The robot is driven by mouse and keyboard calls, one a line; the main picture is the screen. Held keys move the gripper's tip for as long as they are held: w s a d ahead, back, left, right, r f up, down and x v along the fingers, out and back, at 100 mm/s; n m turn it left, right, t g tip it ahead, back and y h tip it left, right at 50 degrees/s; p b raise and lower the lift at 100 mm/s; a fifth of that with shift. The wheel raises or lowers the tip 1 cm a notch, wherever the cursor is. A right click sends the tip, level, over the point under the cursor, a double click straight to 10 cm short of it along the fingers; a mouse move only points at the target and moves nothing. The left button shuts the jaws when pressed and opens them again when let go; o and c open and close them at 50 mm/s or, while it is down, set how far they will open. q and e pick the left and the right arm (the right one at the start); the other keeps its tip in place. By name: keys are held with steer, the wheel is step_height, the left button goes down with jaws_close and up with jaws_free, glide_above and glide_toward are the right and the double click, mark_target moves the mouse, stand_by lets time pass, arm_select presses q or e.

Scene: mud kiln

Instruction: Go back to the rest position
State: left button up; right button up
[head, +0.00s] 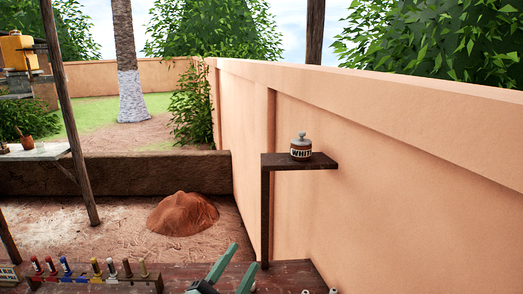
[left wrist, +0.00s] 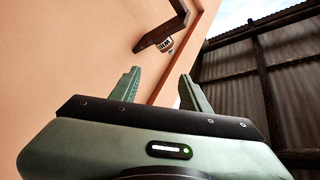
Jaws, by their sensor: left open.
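My left gripper (head: 235,268) is at the bottom of the head view, over the near edge of the dark wooden table (head: 180,277). Its two green fingers are spread apart with nothing between them. The left wrist view also shows the open fingers (left wrist: 158,90), with the wall behind them. A jar labelled WHITE (head: 301,148) with a grey lid stands on a small dark wall shelf (head: 315,163), well apart from the gripper. The jar (left wrist: 166,44) and shelf (left wrist: 160,30) show tilted in the left wrist view. My right gripper is not seen.
A rack (head: 85,277) with several coloured-handled tools stands at the lower left. The orange wall (head: 400,190) runs along the right side. A reddish mound of earth (head: 183,213) lies on the ground beyond the table. Wooden posts (head: 70,115) stand at the left.

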arm_select(q)
steer(key=s+a+f+n+g+y, duration=0.35)
steer(key=a+f+n, duration=0.2)
steer(key=f, duration=0.25)
steer(key=s+a+f+n+g+y, duration=0.2)
steer(key=s+a+f+n+y, duration=0.15)
steer(key=a+f+y, duration=0.35)
steer(key=s+a+f+n+g+h, duration=0.1)
steer(key=s+a+f+n+g, duration=0.1)
steer(key=s+f+g, duration=0.6)
steer(key=s+a+f+n+g+h, duration=0.15)
steer(key=s+f, duration=0.25)
steer(key=s, duration=0.8)
step_height(320, 180, down, 30)
steer(key=r+g+b, duration=0.1)
steer(key=b, duration=0.4)
steer(key=s+a+f+b, duration=0.1)
steer(key=s+f+b, duration=0.1)
steer(key=s+f, duration=0.7)
steer(key=s+a+f+g+b, duration=0.1)
steer(key=s+a+f+b, duration=0.1)
steer(key=s+f, duration=0.7)
step_height(320, 180, down, 6)
steer(key=shift+s+r+m+y+b, duration=0.15)
steer(key=shift+s+m+y+b, duration=0.15)
steer(key=shift+b, duration=0.2)
